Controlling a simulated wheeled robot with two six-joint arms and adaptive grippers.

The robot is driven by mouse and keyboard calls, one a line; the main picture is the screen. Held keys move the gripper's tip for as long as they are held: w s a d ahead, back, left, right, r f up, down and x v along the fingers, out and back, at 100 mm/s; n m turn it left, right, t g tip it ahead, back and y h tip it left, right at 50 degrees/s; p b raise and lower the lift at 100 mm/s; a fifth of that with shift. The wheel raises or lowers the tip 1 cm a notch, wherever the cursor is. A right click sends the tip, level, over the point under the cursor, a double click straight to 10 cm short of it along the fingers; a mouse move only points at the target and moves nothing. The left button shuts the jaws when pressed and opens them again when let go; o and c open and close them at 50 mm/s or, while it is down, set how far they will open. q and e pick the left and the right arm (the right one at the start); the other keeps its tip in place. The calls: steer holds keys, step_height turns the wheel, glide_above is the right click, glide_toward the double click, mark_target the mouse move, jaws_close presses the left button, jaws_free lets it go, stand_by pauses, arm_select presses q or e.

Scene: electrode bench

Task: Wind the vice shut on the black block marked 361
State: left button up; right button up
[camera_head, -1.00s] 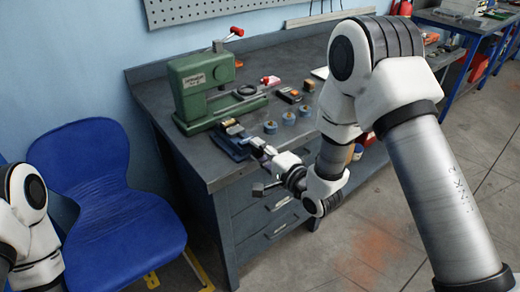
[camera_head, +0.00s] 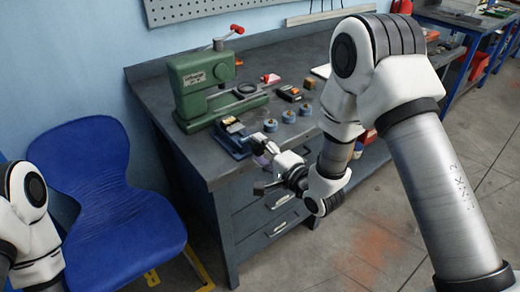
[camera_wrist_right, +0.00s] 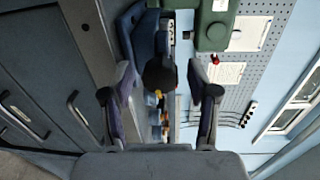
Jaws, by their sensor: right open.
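The blue vice (camera_head: 232,143) stands at the front left edge of the bench. A small piece with a yellowish top (camera_head: 234,127) shows at its jaws; I can read no number, so I cannot tell if it is the black block. My right gripper (camera_head: 266,151) is at the vice's front, by the bench edge. In the right wrist view my gripper (camera_wrist_right: 160,84) is open, one finger on each side of a dark round knob (camera_wrist_right: 160,72) at the vice (camera_wrist_right: 141,42). Neither finger visibly grips it. My left arm shows at the left edge; its gripper is out of view.
A green press (camera_head: 201,84) stands behind the vice. Several blue round pieces (camera_head: 289,117) sit to its right, with an orange-and-black block (camera_head: 289,94) and a brown block (camera_head: 309,84) behind them. A blue chair (camera_head: 95,165) stands left of the bench.

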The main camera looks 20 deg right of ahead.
steer(key=v, duration=0.7)
steer(key=s+f+n+g+h+p, duration=0.15)
steer(key=s+f+g, duration=0.35)
steer(key=f, duration=0.6)
steer(key=s+f+n+g+h, duration=0.1)
steer(key=s+f+g+h, duration=0.15)
steer(key=s+f, duration=0.6)
steer(key=s+d+f+n+g+h, duration=0.1)
steer(key=s+d+f+n+g, duration=0.1)
steer(key=s+f+n+g, duration=0.2)
steer(key=s+d+f+n+g+h, duration=0.1)
steer(key=s+d+f+n+g, duration=0.1)
steer(key=s+f+n+g, duration=0.2)
steer(key=s+n, duration=0.3)
steer(key=s, duration=0.3)
steer(key=shift+s+d+f, duration=0.25)
steer(key=shift+s, duration=0.15)
